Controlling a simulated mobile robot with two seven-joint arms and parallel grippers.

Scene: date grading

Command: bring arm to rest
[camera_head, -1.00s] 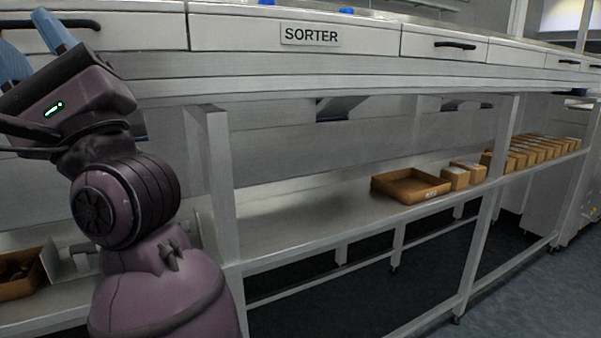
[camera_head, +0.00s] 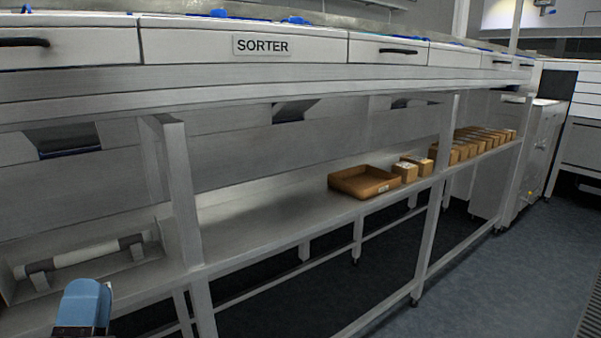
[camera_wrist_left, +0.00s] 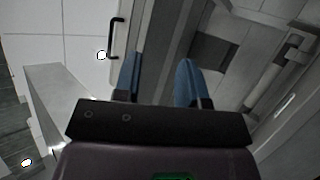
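My left gripper (camera_head: 83,305) shows only as blue fingers at the lower left edge of the head view, in front of the lower shelf. In the left wrist view my left gripper (camera_wrist_left: 157,75) has its two blue fingers apart, with nothing between them. Behind them are pale cabinet fronts with a black handle (camera_wrist_left: 113,38) and the bench underside. The rest of my left arm is out of the head view. My right gripper is in neither view.
The SORTER bench (camera_head: 190,46) runs across the head view. On its lower shelf (camera_head: 255,215) stand an open brown tray (camera_head: 364,186) and a row of small brown boxes (camera_head: 466,150). A white roller (camera_head: 85,254) lies at left. Open floor (camera_head: 510,265) is at right.

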